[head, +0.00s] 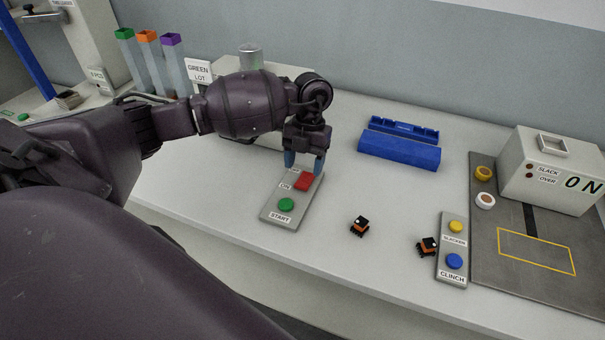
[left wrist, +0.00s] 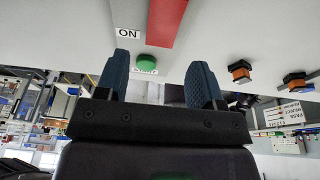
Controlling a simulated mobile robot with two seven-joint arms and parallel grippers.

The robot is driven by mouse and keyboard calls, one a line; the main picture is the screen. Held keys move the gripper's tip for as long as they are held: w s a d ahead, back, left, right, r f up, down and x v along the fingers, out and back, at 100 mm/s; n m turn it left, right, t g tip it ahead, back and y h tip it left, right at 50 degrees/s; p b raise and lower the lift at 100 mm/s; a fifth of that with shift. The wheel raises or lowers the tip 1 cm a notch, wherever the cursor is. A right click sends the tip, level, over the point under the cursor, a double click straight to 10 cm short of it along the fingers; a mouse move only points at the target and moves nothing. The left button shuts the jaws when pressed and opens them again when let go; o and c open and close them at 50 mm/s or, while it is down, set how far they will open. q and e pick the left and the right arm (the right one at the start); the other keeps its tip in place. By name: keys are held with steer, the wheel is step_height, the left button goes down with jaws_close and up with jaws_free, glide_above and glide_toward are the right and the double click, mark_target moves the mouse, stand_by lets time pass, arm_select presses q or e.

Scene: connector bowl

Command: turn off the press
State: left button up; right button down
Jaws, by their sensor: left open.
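The press control panel (head: 269,212) is a grey plate on the white table. It carries a red rocker switch (head: 303,182) beside an "ON" label, and a green button (head: 286,204) above a "START" label. My left gripper (head: 304,167) is open and empty, with its blue fingertips pointing down at the far end of the panel, by the red switch. The fingers partly hide the label there. In the left wrist view, the red switch (left wrist: 166,22) and the green button (left wrist: 147,64) show beyond the open fingers. Whether a finger touches the switch I cannot tell. My right gripper is not in view.
Two orange-and-black connectors (head: 360,226) (head: 428,246) lie right of the panel. A blue case (head: 399,151) stands behind. A second panel (head: 453,222) with yellow and blue buttons and a white box (head: 549,171) reading "ON" are at right. Coloured tubes (head: 148,60) stand back left.

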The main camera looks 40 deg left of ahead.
mark_target(307, 176)
arm_select(q)
steer(key=v, duration=0.6)
steer(key=shift+r, duration=0.3)
